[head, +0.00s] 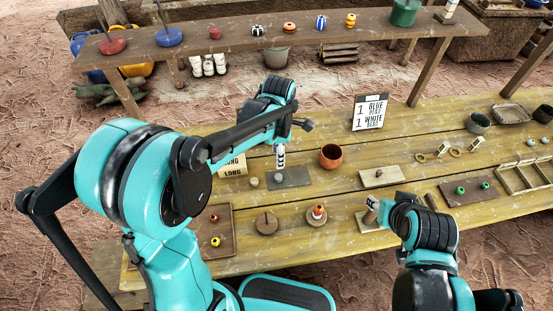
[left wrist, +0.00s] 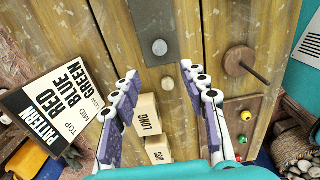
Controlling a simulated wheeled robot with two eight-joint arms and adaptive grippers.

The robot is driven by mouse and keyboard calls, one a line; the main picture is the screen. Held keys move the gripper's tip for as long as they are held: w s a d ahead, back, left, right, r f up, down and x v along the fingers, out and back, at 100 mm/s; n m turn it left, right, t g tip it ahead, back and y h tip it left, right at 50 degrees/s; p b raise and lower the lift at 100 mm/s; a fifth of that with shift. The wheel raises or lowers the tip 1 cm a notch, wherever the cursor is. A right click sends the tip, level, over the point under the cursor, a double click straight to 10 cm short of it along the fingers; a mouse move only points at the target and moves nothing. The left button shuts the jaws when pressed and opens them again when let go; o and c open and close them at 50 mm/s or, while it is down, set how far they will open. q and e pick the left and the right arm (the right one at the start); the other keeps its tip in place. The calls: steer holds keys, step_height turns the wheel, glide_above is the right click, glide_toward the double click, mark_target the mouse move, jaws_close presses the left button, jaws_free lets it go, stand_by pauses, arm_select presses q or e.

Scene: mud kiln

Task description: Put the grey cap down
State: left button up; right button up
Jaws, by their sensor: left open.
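A small round grey cap (left wrist: 160,47) lies on the near end of a dark slate plate (left wrist: 154,15) in the left wrist view. In the head view the plate (head: 297,177) lies under my left gripper (head: 281,163), which partly hides the cap. My left gripper is open and empty, its fingers (left wrist: 160,72) spread apart above the table. A second small grey-brown round piece (head: 253,182) sits on the bare wood just left of the plate. My right gripper (head: 371,207) is at a brown cylinder (head: 367,217) on a pale board; its finger gap is unclear.
Nearer are a round wooden base with a peg (head: 267,222) and another with beads (head: 316,214). A bead sign (head: 369,112) stands behind.

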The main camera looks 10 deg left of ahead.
arm_select(q)
steer(key=s+a+r+m+t, duration=0.3)
steer(key=s+m, duration=0.4)
steer(key=m, duration=0.4)
steer(key=s+a+r+m+t, duration=0.3)
steer(key=s+m, duration=0.4)
steer(key=m, duration=0.4)
steer(key=shift+r+m+t, duration=0.3)
steer(key=shift+r+t, duration=0.3)
steer(key=shift+r, duration=0.3)
steer(key=shift+s, duration=0.15)
